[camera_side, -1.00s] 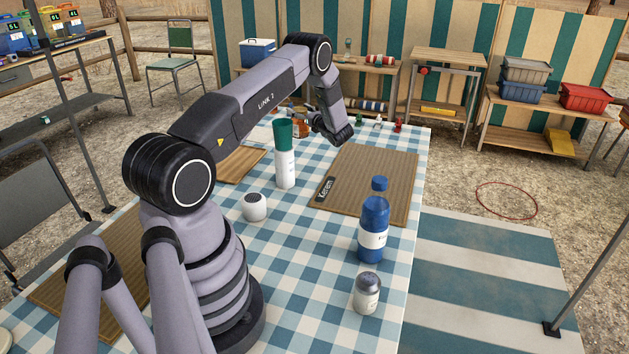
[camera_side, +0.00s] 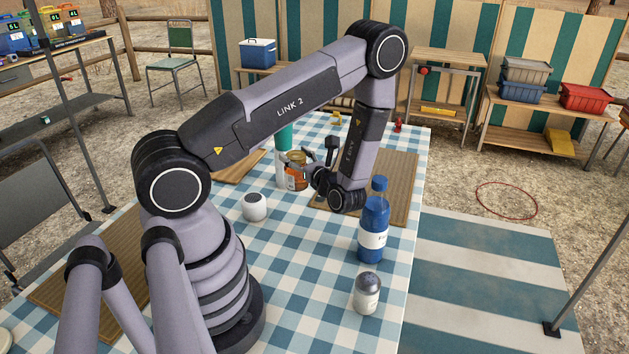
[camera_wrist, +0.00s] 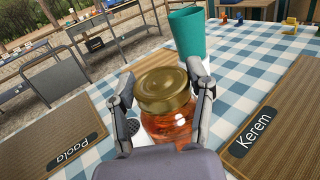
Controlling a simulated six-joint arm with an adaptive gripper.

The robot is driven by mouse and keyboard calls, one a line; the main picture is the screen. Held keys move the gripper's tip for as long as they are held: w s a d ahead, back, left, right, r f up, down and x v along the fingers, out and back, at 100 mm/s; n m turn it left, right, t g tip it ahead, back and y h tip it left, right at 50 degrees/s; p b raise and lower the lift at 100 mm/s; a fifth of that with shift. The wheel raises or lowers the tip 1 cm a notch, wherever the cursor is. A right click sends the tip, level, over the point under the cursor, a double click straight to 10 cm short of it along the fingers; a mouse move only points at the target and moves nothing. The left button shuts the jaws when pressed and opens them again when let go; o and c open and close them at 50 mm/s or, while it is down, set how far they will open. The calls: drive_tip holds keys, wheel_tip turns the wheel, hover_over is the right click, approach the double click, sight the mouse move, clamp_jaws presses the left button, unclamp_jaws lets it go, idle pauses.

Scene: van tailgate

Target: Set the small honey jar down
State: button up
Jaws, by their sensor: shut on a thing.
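The small honey jar (camera_wrist: 166,100) has a gold lid and amber contents. My gripper (camera_wrist: 165,95) is shut around its sides in the wrist view. In the side view my gripper (camera_side: 290,160) holds the jar (camera_side: 297,172) over the checked table, left of the right-hand mat. The jar looks roughly upright. I cannot tell whether its base touches the cloth. A white bottle with a green cup-like top (camera_side: 284,138) stands behind the jar, partly hidden; its green part (camera_wrist: 188,32) shows just beyond the jar in the wrist view.
The "Kerem" mat (camera_wrist: 285,125) lies right of the jar and the "Paola" mat (camera_wrist: 50,125) left in the wrist view. A white shaker (camera_side: 254,207), a blue bottle (camera_side: 373,228) and a grey-topped shaker (camera_side: 366,293) stand nearer. Checked cloth (camera_side: 310,240) is bare in front.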

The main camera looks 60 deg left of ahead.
drive_tip(key=w+d+f+m+t+h, duration=0.1)
drive_tip(key=w+d+m+t, duration=0.15)
drive_tip(key=d+t, duration=0.2)
drive_tip(key=w+d+f+m+t, duration=0.1)
drive_tip(key=d+m+t, duration=0.3)
drive_tip(key=t, duration=0.1)
drive_tip(key=f, duration=0.7)
drive_tip(key=shift+w+d+f, duration=0.15)
drive_tip(key=shift+d+f, duration=0.1)
drive_tip(key=shift+f, duration=0.1)
drive_tip(key=o, duration=1.2)
drive_tip(key=shift+o, duration=0.2)
